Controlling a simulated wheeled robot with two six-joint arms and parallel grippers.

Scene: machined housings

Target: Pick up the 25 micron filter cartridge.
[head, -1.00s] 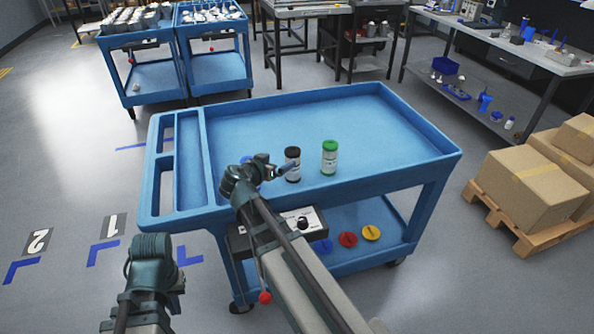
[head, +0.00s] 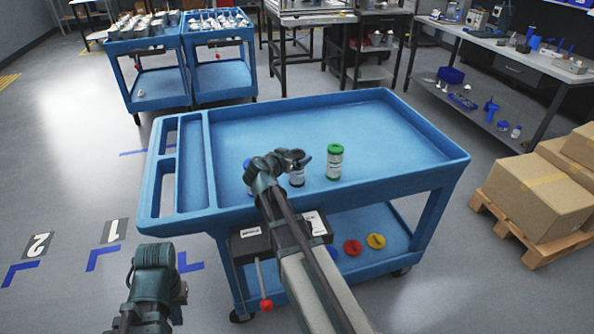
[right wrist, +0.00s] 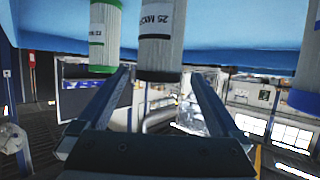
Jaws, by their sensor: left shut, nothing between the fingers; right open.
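The 25 micron filter cartridge is white with a black cap (head: 297,179) and stands on the blue cart's top, partly hidden by my right gripper (head: 297,158). A green-capped cartridge (head: 334,163) stands to the right. A blue-capped one (head: 248,176) is mostly hidden at the left. My left gripper (head: 155,262) is shut and empty, low left.
The cart's top (head: 400,135) has a raised rim and free room behind and right of the cartridges. Cardboard boxes (head: 535,195) stand on a pallet at right.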

